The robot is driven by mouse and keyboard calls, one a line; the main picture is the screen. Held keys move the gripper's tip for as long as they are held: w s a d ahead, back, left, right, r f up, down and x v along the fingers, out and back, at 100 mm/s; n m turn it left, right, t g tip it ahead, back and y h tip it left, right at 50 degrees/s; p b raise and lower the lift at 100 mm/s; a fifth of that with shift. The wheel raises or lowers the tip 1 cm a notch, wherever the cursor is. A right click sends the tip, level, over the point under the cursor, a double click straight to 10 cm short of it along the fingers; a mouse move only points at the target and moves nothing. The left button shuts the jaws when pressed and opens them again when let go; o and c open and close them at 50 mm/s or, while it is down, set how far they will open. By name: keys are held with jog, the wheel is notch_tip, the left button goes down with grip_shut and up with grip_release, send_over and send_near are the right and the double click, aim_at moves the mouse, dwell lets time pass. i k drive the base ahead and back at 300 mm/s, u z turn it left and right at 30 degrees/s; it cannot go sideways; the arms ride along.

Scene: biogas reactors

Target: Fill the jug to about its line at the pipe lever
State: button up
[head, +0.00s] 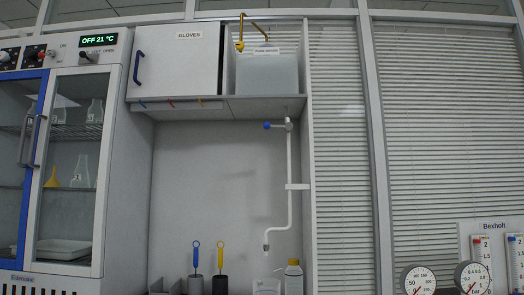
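A white pipe (291,180) runs down the right side of the alcove from below the shelf. Its lever (267,126), with a blue end, points left near the top. The pipe bends left at the bottom to a downward spout (266,247). A pale vessel (266,287), perhaps the jug, stands below the spout and is cut off by the bottom edge. Its line and any water in it cannot be made out. No stream shows under the spout. My gripper is not in view.
A white bottle with a yellow cap (293,277) stands close right of the vessel. A water tank (267,78) sits on the shelf (210,105) above. A glass-door cabinet (70,170) is at left.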

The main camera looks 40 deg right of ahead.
aim_at(289, 126)
jog(key=i, duration=0.95)
jog(key=u, duration=2.6)
jog(key=i, duration=0.35)
jog(key=z, duration=3.95)
